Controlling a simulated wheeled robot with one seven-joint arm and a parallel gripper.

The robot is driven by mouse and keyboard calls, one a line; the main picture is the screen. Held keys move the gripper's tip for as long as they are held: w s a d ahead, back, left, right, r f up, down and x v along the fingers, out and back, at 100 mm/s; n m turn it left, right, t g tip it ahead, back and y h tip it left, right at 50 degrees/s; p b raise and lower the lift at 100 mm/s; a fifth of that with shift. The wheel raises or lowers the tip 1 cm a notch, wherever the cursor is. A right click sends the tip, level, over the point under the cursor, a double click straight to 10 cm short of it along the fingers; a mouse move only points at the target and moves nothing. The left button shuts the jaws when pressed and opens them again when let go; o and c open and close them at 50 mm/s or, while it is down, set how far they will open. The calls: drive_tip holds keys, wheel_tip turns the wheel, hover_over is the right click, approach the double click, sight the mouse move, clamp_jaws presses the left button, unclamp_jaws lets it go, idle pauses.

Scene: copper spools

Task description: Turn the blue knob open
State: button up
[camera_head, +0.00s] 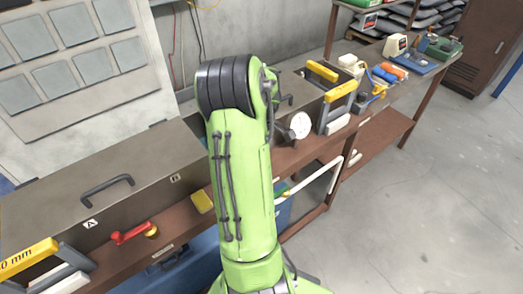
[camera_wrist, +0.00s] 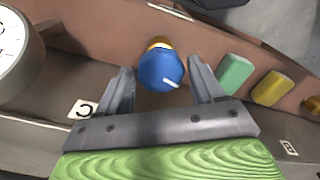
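The blue knob (camera_wrist: 161,70) shows in the wrist view, round, with a white line mark on its face and a brass-coloured part behind it. It sits on the brown bench front. My gripper (camera_wrist: 161,82) is open, with one grey finger on each side of the knob and gaps between fingers and knob. In the head view my green arm reaches to the bench and hides the blue knob and the gripper.
In the wrist view a white dial (camera_wrist: 12,48) is at left, and green (camera_wrist: 235,73) and yellow (camera_wrist: 271,88) blocks are right of the knob. In the head view a red-handled valve (camera_head: 131,234) and grey box with handle (camera_head: 106,190) are at left.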

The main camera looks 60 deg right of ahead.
wheel_tip(320, 180, up, 16)
drive_tip(key=p, duration=0.3)
drive_tip(key=shift+f, duration=0.15)
idle(0.4)
